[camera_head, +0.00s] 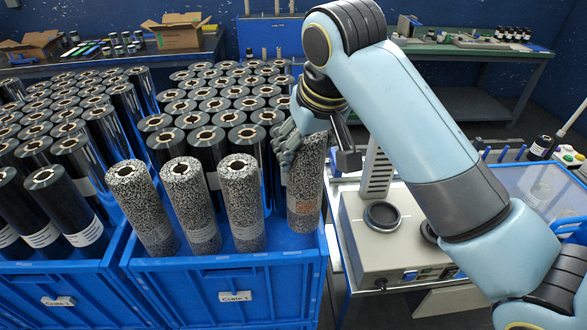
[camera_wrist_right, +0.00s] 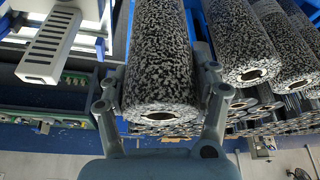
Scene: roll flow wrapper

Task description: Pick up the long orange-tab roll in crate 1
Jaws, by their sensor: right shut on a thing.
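The roll in my right gripper (camera_head: 312,138) is black-and-white speckled, with an orange patch low on its side (camera_head: 304,190). It stands near upright at the front right corner of crate 1 (camera_head: 235,293). I cannot tell whether its lower end is clear of the crate. In the right wrist view the gripper (camera_wrist_right: 160,88) has one finger on each side of this roll (camera_wrist_right: 160,45), near its end. The fingers hide part of its upper end in the head view. My left gripper is not in view.
Several speckled rolls (camera_head: 187,200) stand in the front row to the left, with dark rolls (camera_head: 206,145) behind. Another crate (camera_head: 60,285) adjoins on the left. A light grey machine (camera_head: 400,240) stands close on the right, under my right arm.

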